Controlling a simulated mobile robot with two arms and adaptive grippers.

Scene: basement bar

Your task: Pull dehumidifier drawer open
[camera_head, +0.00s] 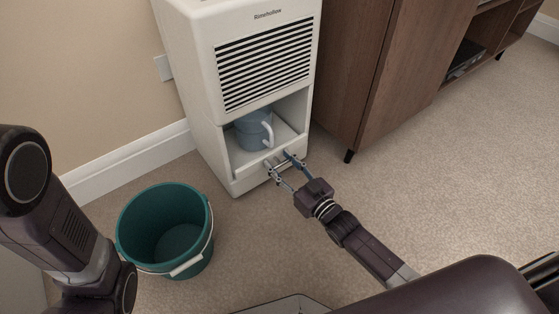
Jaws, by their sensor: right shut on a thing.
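The white dehumidifier (200,95) stands against the wall at the top middle, with a black-slatted grille on its front. Below the grille is an open bay, and a low drawer front (245,181) runs along its bottom edge. A blue-grey container with a pale handle (250,133) sits inside the bay. My right gripper (279,163) is at the drawer front, its fingers shut on what looks like the drawer's handle; the fingers partly hide it. My left arm comes in at the left, and its gripper is not in view.
A teal bucket (137,222) with a white handle stands on the carpet left of my right arm. A brown wooden cabinet (365,75) on dark legs stands close to the dehumidifier's right side. The carpet at the right is clear.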

